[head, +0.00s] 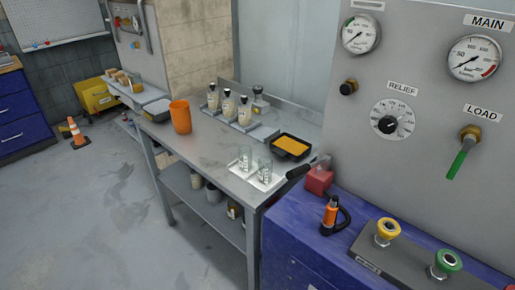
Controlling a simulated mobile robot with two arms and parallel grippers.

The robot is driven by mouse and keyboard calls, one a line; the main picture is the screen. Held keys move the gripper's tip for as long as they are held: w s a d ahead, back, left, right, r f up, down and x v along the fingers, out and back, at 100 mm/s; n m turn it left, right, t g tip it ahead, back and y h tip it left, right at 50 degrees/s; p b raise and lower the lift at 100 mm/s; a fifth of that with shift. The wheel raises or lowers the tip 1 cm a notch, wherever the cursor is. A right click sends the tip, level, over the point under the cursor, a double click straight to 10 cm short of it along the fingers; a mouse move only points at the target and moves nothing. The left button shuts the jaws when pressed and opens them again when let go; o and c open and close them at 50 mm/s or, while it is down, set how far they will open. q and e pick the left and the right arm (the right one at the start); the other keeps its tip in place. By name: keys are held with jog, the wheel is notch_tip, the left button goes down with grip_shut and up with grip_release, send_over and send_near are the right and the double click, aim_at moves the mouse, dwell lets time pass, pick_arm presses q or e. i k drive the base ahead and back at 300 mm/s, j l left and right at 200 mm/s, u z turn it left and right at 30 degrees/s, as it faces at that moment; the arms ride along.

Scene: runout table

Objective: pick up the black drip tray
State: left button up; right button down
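The black drip tray (284,155) sits on the right end of the grey metal table (205,147). It is a shallow rectangular tray with amber-orange content inside. Its rim stands clear at the front and the left. Neither of my grippers shows in the head view.
Two glass beakers (246,158) stand on a white tray in front of the drip tray. Several bottles (228,105) stand in a rack behind left. An orange cup (180,116) is farther left. A black-handled tool (298,171) and the blue gauge bench (300,235) are at right.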

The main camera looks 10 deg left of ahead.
aim_at(285, 145)
jog(key=i+j, duration=0.15)
jog(key=j, duration=0.15)
jog(key=i+j, duration=0.2)
jog(key=j, duration=0.15)
jog(key=i+j, duration=0.15)
jog(key=j, duration=0.15)
jog(key=i+j, duration=0.2)
jog(key=j, duration=0.15)
